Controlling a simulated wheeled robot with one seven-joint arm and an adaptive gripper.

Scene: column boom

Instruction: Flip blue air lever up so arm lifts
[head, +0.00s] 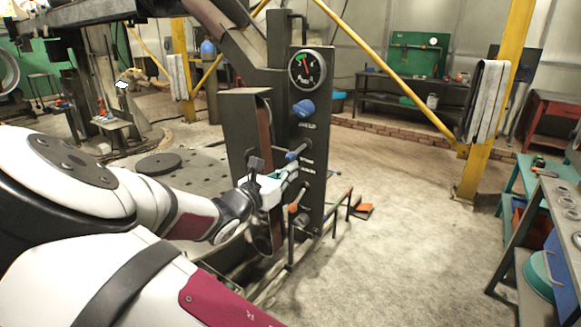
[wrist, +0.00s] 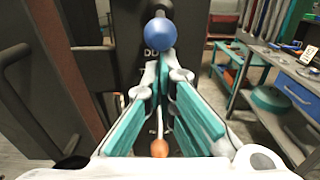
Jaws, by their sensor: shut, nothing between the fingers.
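The blue air lever (head: 291,155) sticks out of the front of a dark control column, below a large blue knob (head: 303,108). In the wrist view its round blue ball end (wrist: 160,33) is just above my fingertips. My gripper (head: 296,170) is shut and empty, its tips close below the blue lever. Its teal-padded fingers (wrist: 166,62) converge in the wrist view. I cannot tell whether the tips touch the lever. An orange-tipped lever (head: 293,208) is lower on the column; its ball (wrist: 159,148) shows below my fingers.
A round gauge (head: 307,69) tops the dark column (head: 318,135). A yellow post (head: 495,110) and a bench with blue drawers (head: 562,270) stand to the right. A low rail (head: 335,208) is near the column's foot. Open floor (head: 400,230) lies to its right.

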